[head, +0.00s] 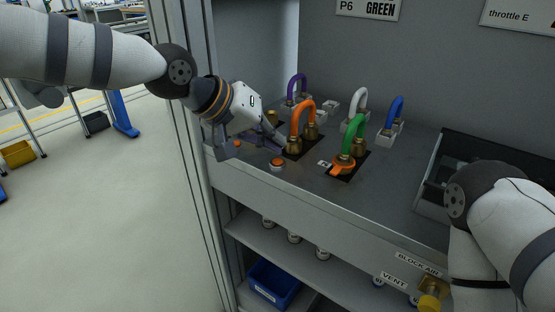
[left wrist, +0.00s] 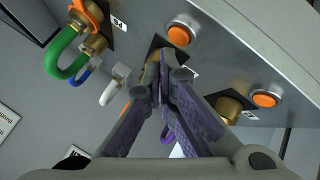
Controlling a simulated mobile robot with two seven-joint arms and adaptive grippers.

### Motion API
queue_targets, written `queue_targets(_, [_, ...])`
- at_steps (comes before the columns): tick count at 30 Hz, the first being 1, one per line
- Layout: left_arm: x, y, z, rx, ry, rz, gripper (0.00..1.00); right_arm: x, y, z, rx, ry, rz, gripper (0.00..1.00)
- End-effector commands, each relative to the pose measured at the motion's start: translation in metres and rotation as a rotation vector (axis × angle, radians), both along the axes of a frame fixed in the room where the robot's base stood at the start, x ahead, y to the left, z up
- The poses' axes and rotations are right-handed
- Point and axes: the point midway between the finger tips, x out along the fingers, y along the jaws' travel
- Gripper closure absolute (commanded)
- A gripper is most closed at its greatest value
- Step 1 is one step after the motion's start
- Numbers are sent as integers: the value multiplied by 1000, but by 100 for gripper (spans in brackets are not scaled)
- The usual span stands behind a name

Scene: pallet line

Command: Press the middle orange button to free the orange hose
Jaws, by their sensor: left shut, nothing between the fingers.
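The middle orange button (head: 277,163) sits in a pale round collar at the front edge of the grey bench. In the left wrist view the middle button (left wrist: 180,33) lies just beyond my fingertips. The orange hose (head: 302,112) arches between two brass fittings behind this button. It is mostly hidden behind my fingers in the wrist view. My left gripper (head: 277,148) is shut and empty, tilted down just behind and above the middle button, close to the hose's front fitting. The wrist view shows its closed fingertips (left wrist: 161,62). My right gripper is out of view.
Another orange button (head: 237,143) is to the left. The green hose (head: 354,135) stands right, with an orange part at its base. Purple (head: 290,88), white (head: 360,98) and blue (head: 397,108) hoses stand behind. A dark open box (head: 432,178) is at right.

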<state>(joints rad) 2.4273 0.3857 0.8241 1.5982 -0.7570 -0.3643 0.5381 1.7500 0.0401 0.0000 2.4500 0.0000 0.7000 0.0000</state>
Motion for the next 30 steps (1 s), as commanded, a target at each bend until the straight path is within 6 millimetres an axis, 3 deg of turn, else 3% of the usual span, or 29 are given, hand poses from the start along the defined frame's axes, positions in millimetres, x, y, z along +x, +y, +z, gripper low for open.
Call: queue_targets(30, [0, 0, -11, 0, 0, 0, 100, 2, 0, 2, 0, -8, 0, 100])
